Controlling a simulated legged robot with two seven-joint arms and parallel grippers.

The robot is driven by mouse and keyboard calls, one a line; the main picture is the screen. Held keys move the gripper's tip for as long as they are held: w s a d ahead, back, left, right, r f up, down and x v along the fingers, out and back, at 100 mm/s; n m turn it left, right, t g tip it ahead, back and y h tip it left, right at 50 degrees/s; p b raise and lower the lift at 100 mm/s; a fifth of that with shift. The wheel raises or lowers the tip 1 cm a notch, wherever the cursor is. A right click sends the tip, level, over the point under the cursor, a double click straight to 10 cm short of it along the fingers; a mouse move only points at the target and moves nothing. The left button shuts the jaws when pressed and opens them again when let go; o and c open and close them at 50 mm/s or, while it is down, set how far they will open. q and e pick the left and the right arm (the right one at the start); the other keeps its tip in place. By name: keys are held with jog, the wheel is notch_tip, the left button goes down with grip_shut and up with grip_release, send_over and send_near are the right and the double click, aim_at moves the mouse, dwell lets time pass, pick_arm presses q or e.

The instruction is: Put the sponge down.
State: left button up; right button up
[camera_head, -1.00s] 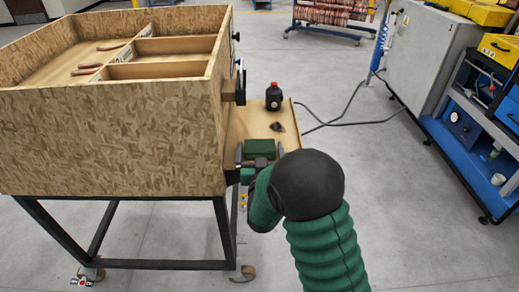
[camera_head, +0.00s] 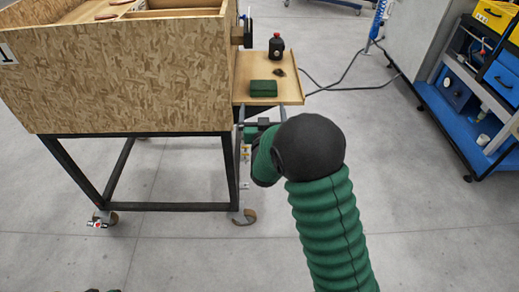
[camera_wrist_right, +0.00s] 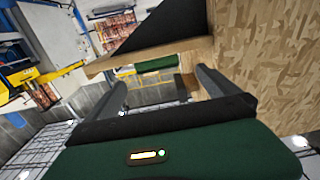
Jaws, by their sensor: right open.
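The sponge (camera_head: 263,88) is a dark green block lying on the small wooden side shelf (camera_head: 288,95), near its front edge. It also shows in the right wrist view (camera_wrist_right: 155,64), beyond the fingers at the shelf edge. My right gripper (camera_head: 262,113) is open and empty, just in front of the shelf and apart from the sponge. Its two dark fingers are spread in the right wrist view (camera_wrist_right: 163,88). My right forearm hides part of the gripper body.
A black bottle (camera_head: 276,47) and a small dark object (camera_head: 279,72) stand behind the sponge on the shelf. The large wooden box (camera_head: 120,85) on a black wheeled frame borders the shelf on the left.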

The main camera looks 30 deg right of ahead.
jog(key=s+a+f+n+g+y, duration=0.3)
jog(key=s+a+f+g+y, duration=0.3)
jog(key=a+f, duration=0.4)
jog(key=s+a+f+n+g+y, duration=0.1)
jog(key=s+a+f+g, duration=0.15)
jog(key=s, duration=0.45)
jog(key=s+a+f+n+g+y, duration=0.1)
jog(key=s+a+g, duration=0.15)
jog(key=s, duration=0.45)
jog(key=s+a+f+n+g+y, duration=0.1)
jog(key=s+a+f+g, duration=0.15)
jog(key=s, duration=0.45)
pick_arm(q)
jog(key=w+d+p+v, duration=0.1)
jog(key=w+p+v, duration=0.1)
jog(key=p+v, duration=1)
jog(key=shift+w+r+p, duration=0.3)
jog(key=shift+w+r, duration=0.2)
jog(key=shift+r, duration=0.05)
pick_arm(e)
notch_tip(320, 180, up, 13)
jog(key=shift+d+r+t, duration=0.2)
jog(key=shift+t, duration=0.15)
pick_arm(q)
jog(key=shift+a, duration=0.2)
pick_arm(e)
jog(key=shift+a, duration=0.25)
